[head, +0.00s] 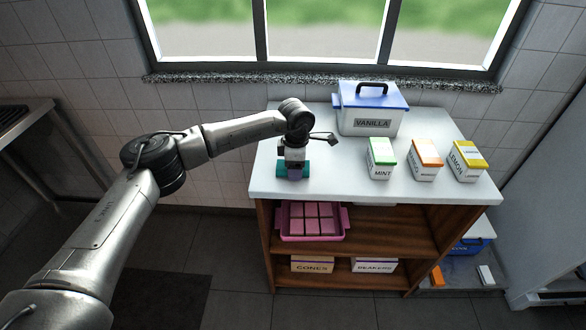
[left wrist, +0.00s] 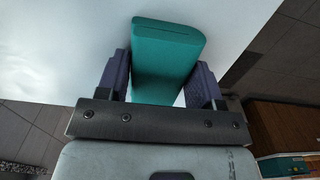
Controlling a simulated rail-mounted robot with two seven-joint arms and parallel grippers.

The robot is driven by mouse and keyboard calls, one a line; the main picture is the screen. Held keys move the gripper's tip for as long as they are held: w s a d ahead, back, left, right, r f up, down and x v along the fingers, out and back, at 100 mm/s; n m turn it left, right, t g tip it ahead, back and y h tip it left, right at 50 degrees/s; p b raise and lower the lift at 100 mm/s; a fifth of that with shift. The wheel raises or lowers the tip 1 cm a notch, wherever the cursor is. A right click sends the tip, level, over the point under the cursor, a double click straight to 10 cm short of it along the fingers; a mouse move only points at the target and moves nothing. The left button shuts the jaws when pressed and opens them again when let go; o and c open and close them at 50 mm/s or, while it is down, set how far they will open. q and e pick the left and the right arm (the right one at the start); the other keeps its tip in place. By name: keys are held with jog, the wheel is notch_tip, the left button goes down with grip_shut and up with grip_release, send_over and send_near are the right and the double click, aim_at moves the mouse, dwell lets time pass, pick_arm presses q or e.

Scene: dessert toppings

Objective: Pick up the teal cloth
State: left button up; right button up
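The teal cloth (head: 292,171) is a small folded block at the left front of the white counter top. In the left wrist view the cloth (left wrist: 165,55) sits between the two purple finger pads. My left gripper (head: 293,164) points down over the cloth, with a finger on each side. The fingers are spread; the cloth lies slightly askew between them, with a pale gap beside the right finger. Contact with the left finger is unclear. My right gripper is in neither view.
On the white counter top (head: 335,180) stand a vanilla tub (head: 370,121) with a blue lid, a mint carton (head: 381,172), an orange-topped carton (head: 425,172) and a lemon carton (head: 466,172). A pink tray (head: 312,238) sits on the shelf below. The counter's front middle is clear.

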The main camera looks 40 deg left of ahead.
pick_arm(q)
jog(key=c, duration=0.4)
jog(key=shift+r, duration=0.1)
jog(key=shift+r, duration=0.5)
notch_tip(320, 180, up, 4)
jog(key=shift+w+d+f+p, duration=0.1)
jog(key=shift+d+f+p, duration=0.1)
jog(key=shift+p, duration=0.8)
jog(key=w+d+r+p, duration=0.1)
jog(key=d+r, duration=0.1)
jog(key=d, duration=0.1)
jog(key=w+d+r, duration=0.2)
jog(key=d, duration=0.2)
jog(key=w+d+r+p, duration=0.1)
jog(key=d+r, duration=0.1)
jog(key=d, duration=0.1)
jog(key=shift+w+d+r+p, duration=0.15)
jog(key=shift+w+p, duration=0.05)
jog(key=shift+p, duration=0.1)
